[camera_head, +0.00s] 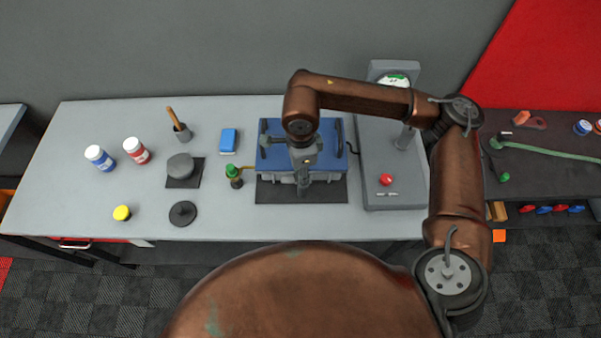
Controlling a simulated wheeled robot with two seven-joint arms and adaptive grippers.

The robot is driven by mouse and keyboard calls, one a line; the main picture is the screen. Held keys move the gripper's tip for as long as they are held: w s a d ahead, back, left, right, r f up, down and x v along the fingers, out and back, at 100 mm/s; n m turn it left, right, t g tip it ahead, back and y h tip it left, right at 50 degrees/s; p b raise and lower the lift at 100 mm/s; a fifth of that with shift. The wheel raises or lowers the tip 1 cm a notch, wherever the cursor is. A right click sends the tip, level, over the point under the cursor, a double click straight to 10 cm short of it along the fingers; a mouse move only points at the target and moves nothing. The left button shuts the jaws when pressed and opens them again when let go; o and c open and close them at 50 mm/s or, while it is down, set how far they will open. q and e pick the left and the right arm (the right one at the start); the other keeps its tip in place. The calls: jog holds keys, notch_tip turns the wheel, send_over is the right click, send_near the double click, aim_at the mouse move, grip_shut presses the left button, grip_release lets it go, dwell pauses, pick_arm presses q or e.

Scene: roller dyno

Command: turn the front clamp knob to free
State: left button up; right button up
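The blue roller unit (332,150) sits on a dark mat (266,193) in the middle of the grey bench. My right arm reaches over it from the right. My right gripper (304,187) points down at the front middle of the unit, over its grey front edge. Its fingers are small and dark here, and I cannot tell whether they are open, shut or touching anything. I cannot make out the front clamp knob; the gripper covers part of the front edge. My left gripper is out of view.
A green-topped item (233,172) stands just left of the unit. A grey console (376,160) with a red button (386,180) and a dial stands at right.

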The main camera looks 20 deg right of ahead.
dwell(0.3)
jog(key=o, duration=1.2)
jog(key=shift+c, duration=0.2)
notch_tip(320, 180, up, 12)
jog(key=shift+r, duration=0.1)
